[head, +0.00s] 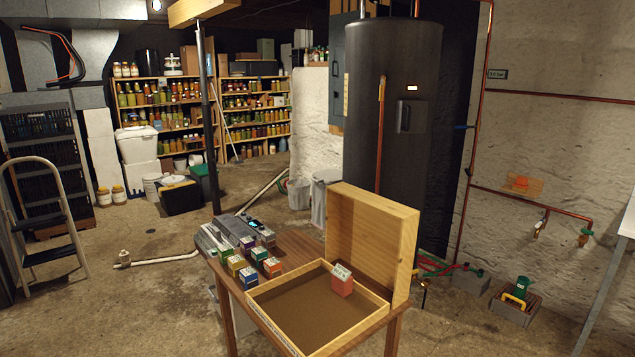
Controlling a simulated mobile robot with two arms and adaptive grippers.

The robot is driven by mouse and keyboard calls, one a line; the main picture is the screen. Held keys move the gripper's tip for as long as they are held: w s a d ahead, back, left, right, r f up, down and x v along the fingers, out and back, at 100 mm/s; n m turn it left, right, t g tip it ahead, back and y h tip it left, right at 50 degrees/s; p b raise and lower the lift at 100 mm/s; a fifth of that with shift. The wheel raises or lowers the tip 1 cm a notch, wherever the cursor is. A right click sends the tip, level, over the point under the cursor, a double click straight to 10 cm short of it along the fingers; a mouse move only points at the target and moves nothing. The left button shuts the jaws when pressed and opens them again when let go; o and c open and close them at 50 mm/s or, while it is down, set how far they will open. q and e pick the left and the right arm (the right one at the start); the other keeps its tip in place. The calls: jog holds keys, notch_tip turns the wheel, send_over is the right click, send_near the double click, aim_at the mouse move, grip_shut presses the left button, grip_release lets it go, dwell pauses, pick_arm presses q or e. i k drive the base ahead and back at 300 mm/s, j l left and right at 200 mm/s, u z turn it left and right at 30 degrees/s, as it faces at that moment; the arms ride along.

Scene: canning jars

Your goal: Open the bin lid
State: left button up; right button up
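A wooden bin (262,312) sits on the near part of a small wooden table. Its hinged lid (372,235) stands raised, roughly upright, along the bin's right side. The bin's brown floor is mostly bare. A small red box with a white label (342,284) is at its back right corner. Neither of my grippers shows in the head view, so I cannot see what they hold.
Several small coloured boxes (249,277) stand on the table (300,243) left of the bin, with grey items (232,230) behind. A dark tank (405,120) stands behind the lid. A stepladder (48,220) is at left. Floor between is mostly free.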

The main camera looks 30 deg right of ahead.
aim_at(331, 176)
jog(key=i+j+u, duration=0.15)
jog(key=i, duration=0.15)
jog(key=i+j+u, duration=0.15)
jog(key=i, duration=0.2)
jog(key=i+j+u, duration=0.15)
jog(key=i, duration=1.65)
jog(key=i+z, duration=0.1)
jog(key=i, duration=1.7)
jog(key=i+z, duration=0.2)
jog(key=i, duration=0.4)
jog(key=i+j+z, duration=0.2)
jog(key=i, duration=0.4)
jog(key=i+j+z, duration=0.2)
jog(key=i, duration=0.4)
jog(key=i+l+z, duration=0.45)
jog(key=i, duration=0.25)
jog(key=i+z, duration=0.45)
jog(key=i, duration=0.2)
jog(key=i+j+z, duration=0.15)
jog(key=i+z, duration=0.25)
jog(key=i, duration=0.3)
